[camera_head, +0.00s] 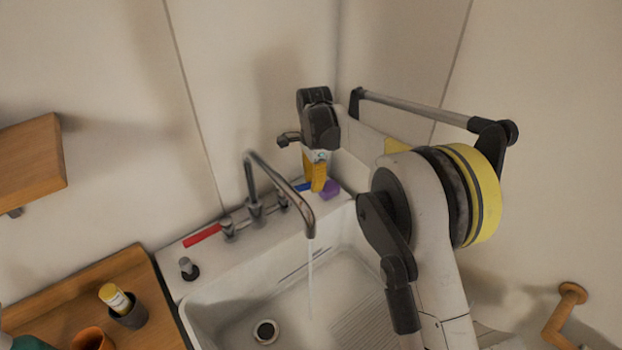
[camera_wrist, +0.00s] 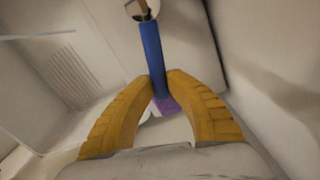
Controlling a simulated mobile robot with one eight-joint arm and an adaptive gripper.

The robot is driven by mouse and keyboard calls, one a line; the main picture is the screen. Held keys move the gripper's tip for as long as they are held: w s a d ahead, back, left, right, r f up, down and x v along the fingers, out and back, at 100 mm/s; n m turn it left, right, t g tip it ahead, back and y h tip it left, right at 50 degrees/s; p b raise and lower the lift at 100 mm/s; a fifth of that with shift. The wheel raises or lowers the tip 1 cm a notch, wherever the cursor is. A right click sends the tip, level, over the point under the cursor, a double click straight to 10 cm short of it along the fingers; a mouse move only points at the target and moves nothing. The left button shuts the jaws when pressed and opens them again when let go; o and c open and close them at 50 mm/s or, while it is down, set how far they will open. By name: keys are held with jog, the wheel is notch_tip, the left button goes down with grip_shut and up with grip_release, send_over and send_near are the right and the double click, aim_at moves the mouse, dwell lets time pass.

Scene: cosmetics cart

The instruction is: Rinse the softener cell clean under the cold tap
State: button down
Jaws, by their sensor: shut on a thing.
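My gripper (camera_head: 317,188) points down over the right end of the sink's back ledge. Its yellow fingers are closed around the blue cold tap lever (camera_wrist: 151,52), whose blue also shows in the head view (camera_head: 303,186). The tap spout (camera_head: 308,222) arches over the basin, and a thin stream of water (camera_head: 310,275) falls from it. A purple object (camera_head: 331,189) sits on the ledge beside the fingertips. It also shows just past the lever's end in the wrist view (camera_wrist: 166,105). I cannot tell whether it is the softener cell; no other candidate is plain.
The white sink (camera_head: 240,290) has a drain (camera_head: 265,331) and a ribbed slope. A red lever (camera_head: 203,236) and a small dark-based fitting (camera_head: 188,268) are on the ledge. A wooden counter at left bears a cup with a yellow-capped bottle (camera_head: 115,298). Walls stand close behind and right.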

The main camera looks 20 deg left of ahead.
jog(key=shift+s+d+m, duration=0.45)
jog(key=shift+s+m, duration=0.1)
jog(key=shift+m, duration=0.3)
jog(key=shift+s+d+m, duration=0.4)
jog(key=shift+s+m, duration=0.1)
jog(key=shift+m, duration=0.35)
jog(key=c, duration=1.3)
grip_release()
jog(key=shift+c, duration=0.2)
notch_tip(320, 180, up, 12)
